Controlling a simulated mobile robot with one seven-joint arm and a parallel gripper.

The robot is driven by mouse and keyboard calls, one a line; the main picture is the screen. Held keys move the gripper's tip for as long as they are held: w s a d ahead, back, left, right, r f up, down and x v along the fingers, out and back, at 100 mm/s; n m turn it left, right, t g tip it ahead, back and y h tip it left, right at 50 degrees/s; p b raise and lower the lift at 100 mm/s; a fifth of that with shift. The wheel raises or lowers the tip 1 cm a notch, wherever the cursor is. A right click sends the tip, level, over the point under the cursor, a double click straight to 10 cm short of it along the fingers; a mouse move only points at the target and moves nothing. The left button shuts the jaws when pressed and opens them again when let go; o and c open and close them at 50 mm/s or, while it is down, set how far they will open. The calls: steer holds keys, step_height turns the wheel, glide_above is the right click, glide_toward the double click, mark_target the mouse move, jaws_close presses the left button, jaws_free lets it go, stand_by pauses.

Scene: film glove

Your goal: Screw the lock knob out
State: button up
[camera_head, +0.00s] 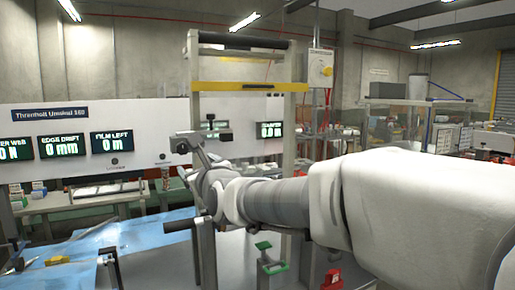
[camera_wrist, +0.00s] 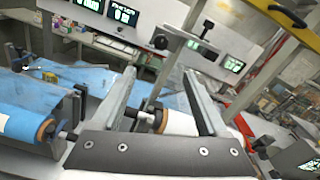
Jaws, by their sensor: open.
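My gripper (camera_head: 187,153) is raised in front of the machine's white panel in the head view. In the wrist view its two long grey fingers (camera_wrist: 160,76) stand wide apart with nothing held between them. Ahead of the fingertips, a round black knob (camera_wrist: 160,42) sits on a bar, and another dark knob (camera_wrist: 208,25) stands on a short stem beyond it. I cannot tell which of the dark knobs is the lock knob. A white roll with a brown core (camera_wrist: 165,121) lies behind and below the fingers, partly hidden by them and the gripper body.
A blue film roll (camera_wrist: 22,118) lies at the left in the wrist view. In the head view a yellow crossbar (camera_head: 248,87) spans the frame above my gripper. Blue sheet (camera_head: 120,238) covers the left.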

steer(key=m, duration=0.1)
steer(key=p, duration=0.5)
glide_toward(183, 148)
steer(key=x, duration=0.9)
steer(key=shift+w+a, duration=0.1)
jaws_close()
